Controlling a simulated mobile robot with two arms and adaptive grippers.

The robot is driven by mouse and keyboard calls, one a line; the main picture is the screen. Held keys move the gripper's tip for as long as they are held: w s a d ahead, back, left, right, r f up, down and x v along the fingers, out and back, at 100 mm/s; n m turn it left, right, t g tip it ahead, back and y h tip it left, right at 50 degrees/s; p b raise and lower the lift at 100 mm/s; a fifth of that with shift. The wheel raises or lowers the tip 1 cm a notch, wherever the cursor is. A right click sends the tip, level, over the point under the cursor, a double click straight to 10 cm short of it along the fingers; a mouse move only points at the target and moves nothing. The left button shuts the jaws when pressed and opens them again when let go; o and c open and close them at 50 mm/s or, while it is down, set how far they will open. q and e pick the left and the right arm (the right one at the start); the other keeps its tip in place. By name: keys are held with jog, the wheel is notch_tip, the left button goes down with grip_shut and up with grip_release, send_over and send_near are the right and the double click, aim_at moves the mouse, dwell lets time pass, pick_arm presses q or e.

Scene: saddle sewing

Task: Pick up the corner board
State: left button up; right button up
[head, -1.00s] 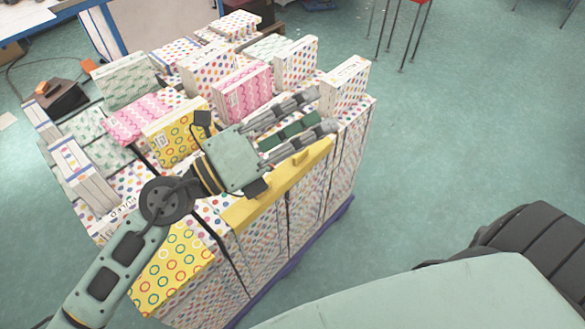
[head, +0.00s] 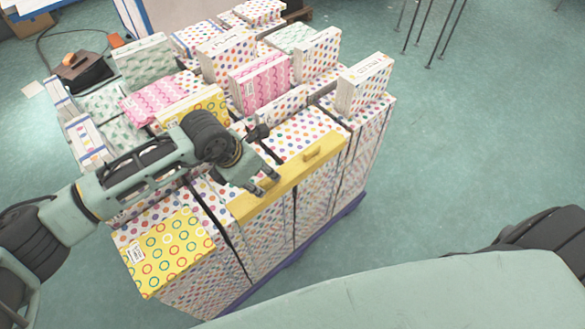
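My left gripper (head: 267,185) points down over the board's left-middle part, just left of the handle. Its two fingertips show a small gap and hold nothing that I can see. They hide a little of the board's back edge; whether they touch it I cannot tell. My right gripper is not in view.
The tall stack (head: 300,220) of patterned boxes stands on a purple pallet (head: 290,262), with dark straps around it. Loose boxes, such as a pink one (head: 262,82) and a dotted one (head: 364,82), stand on top behind the gripper.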

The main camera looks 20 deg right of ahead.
aim_at(267, 181)
pick_arm(q)
jog(key=shift+x, duration=1.75)
jog(key=shift+s+d, duration=0.1)
jog(key=shift+s, duration=0.05)
grip_shut()
jog(key=shift+r, duration=0.1)
